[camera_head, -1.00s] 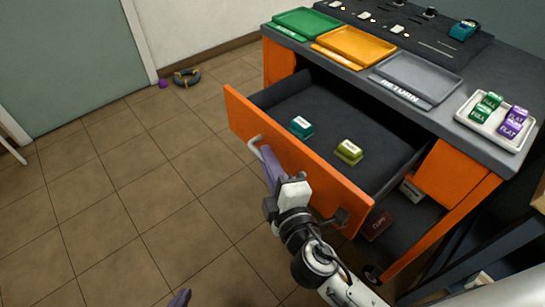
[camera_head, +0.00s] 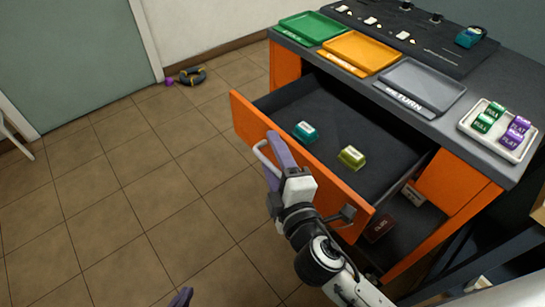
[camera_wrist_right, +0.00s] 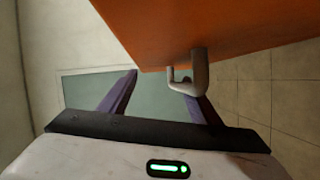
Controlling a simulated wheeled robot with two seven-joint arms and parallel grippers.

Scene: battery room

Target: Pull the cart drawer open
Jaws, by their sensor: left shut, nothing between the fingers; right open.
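The cart drawer (camera_head: 375,185) stands pulled out, showing its dark interior. Its orange front (camera_head: 250,120) carries a pale bar handle (camera_head: 262,156), partly hidden by my right gripper. My right gripper (camera_head: 280,158) is open, with purple fingers at the handle's left part. In the right wrist view, the handle (camera_wrist_right: 200,72) overlaps the right-hand finger, under the orange drawer front (camera_wrist_right: 160,25). I cannot tell whether they touch. My left gripper (camera_head: 180,297) shows only a purple fingertip at the bottom edge; it is shut and empty, away from the drawer.
A teal block (camera_head: 305,132) and an olive block (camera_head: 351,157) lie in the drawer. The cart top holds green (camera_head: 312,27), yellow (camera_head: 360,52) and grey (camera_head: 425,85) trays and a white tray (camera_head: 484,142) of small blocks.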

